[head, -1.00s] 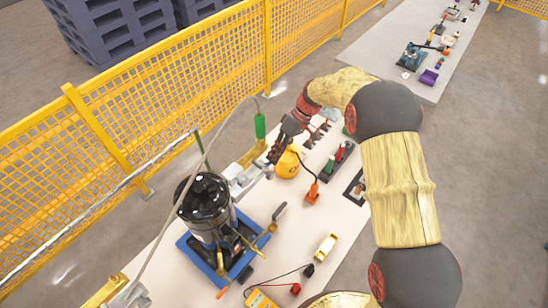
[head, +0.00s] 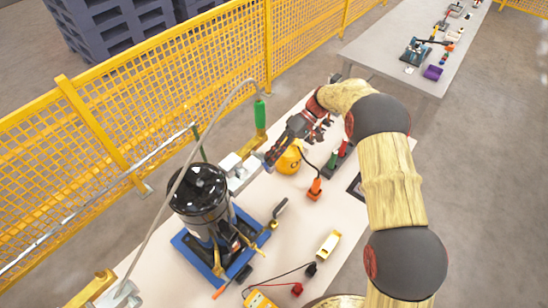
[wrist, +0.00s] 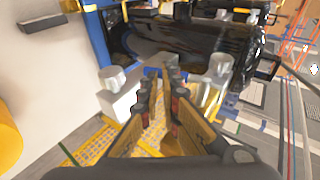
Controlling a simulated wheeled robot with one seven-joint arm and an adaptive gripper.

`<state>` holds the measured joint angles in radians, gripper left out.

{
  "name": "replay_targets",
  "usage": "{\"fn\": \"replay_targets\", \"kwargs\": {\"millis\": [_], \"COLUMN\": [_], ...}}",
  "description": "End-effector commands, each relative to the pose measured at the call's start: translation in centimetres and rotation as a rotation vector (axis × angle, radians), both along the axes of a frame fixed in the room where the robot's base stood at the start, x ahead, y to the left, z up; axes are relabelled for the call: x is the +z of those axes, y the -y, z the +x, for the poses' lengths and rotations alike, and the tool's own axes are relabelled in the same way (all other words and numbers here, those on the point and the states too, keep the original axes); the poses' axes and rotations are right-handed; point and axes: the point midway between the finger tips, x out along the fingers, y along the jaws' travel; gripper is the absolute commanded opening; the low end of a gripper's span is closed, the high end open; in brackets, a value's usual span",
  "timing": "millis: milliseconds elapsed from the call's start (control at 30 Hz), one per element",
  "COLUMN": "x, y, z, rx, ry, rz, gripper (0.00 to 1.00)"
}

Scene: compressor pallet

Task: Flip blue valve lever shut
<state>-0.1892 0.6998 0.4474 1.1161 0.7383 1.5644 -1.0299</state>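My gripper (head: 272,157) reaches over the back edge of the table, beside the white fittings (head: 238,168) to the right of the black compressor tank (head: 200,190). In the wrist view my gripper (wrist: 161,80) has its two fingers apart, with floor showing between them. A small blue part (wrist: 153,72) shows just beyond the fingertips; I cannot tell whether it is the blue valve lever or whether the fingers touch it. White fittings (wrist: 113,80) stand to either side of the fingers. No blue lever is clear in the head view.
The compressor sits on a blue base (head: 190,245). A green handle (head: 260,112) and a hose rise close to my gripper. A yellow mesh fence (head: 150,110) runs behind.

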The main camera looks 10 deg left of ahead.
Motion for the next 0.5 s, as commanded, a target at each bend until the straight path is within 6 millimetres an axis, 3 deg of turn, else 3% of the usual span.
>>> {"fn": "replay_targets", "kwargs": {"millis": [133,500], "x": [-1.03,-1.22], "y": [-0.15,-0.46], "z": [-0.52,-0.99], "rx": [0.001,0.001], "ry": [-0.003,-0.003], "rz": [-0.004,-0.003], "gripper": [0.0,0.0]}}
